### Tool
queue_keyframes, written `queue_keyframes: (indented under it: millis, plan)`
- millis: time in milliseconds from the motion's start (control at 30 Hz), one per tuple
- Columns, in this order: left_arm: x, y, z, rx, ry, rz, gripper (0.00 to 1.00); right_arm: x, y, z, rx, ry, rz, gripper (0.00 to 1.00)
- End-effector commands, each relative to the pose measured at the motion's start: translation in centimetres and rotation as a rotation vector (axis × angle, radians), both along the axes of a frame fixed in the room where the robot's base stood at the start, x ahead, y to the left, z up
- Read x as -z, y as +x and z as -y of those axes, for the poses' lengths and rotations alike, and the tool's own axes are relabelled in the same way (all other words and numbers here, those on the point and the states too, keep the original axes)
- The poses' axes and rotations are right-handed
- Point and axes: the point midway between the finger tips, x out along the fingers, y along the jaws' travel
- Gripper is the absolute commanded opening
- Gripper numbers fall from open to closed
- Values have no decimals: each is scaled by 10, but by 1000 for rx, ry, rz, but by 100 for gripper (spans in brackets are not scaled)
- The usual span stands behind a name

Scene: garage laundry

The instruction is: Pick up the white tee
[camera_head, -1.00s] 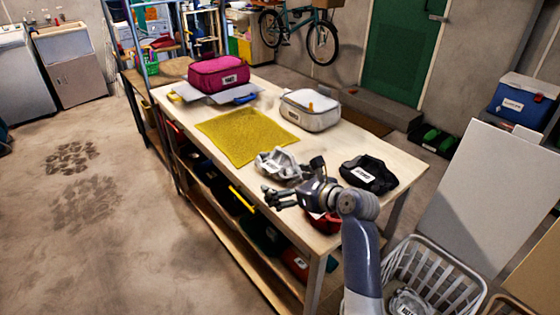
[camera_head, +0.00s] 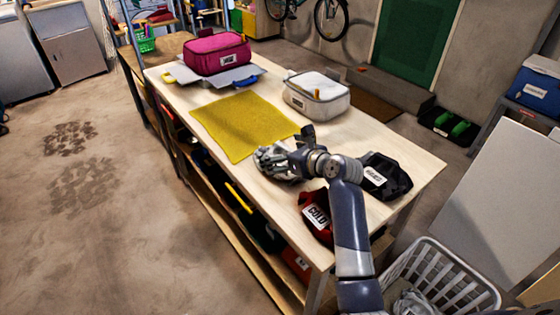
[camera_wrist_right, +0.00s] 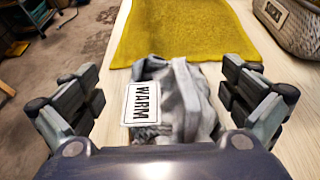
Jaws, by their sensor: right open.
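A crumpled light grey-white cloth (camera_head: 268,160), which looks like the white tee, lies on the workbench near its front edge. In the right wrist view the cloth (camera_wrist_right: 182,95) has a white label reading WARM and lies between my spread fingers. My right gripper (camera_head: 284,156) is open over it and hides part of it in the head view; the right wrist view also shows the open gripper (camera_wrist_right: 160,75). I cannot tell whether the fingers touch the cloth. My left gripper is not in view.
A yellow cloth (camera_head: 240,122) lies just beyond. A red COLD item (camera_head: 314,214) and a black labelled item (camera_head: 385,177) flank my arm. A grey-white case (camera_head: 316,96) and magenta case (camera_head: 217,54) stand farther back. A white basket (camera_head: 440,275) stands at lower right.

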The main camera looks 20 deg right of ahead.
Motion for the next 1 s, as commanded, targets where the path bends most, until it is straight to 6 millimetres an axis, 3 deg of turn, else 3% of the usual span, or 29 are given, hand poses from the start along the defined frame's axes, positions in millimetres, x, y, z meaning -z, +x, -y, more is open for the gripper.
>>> queue_keyframes:
  millis: [167,500,833,1000]
  plan:
    - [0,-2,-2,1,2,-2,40,4,10,-2,0,-1,-1,100]
    - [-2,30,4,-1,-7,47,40,19,44,-14,0,0,-1,100]
    - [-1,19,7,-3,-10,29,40,21,48,-15,1,-1,-1,100]
    - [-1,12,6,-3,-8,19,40,21,48,-15,1,-1,-1,61]
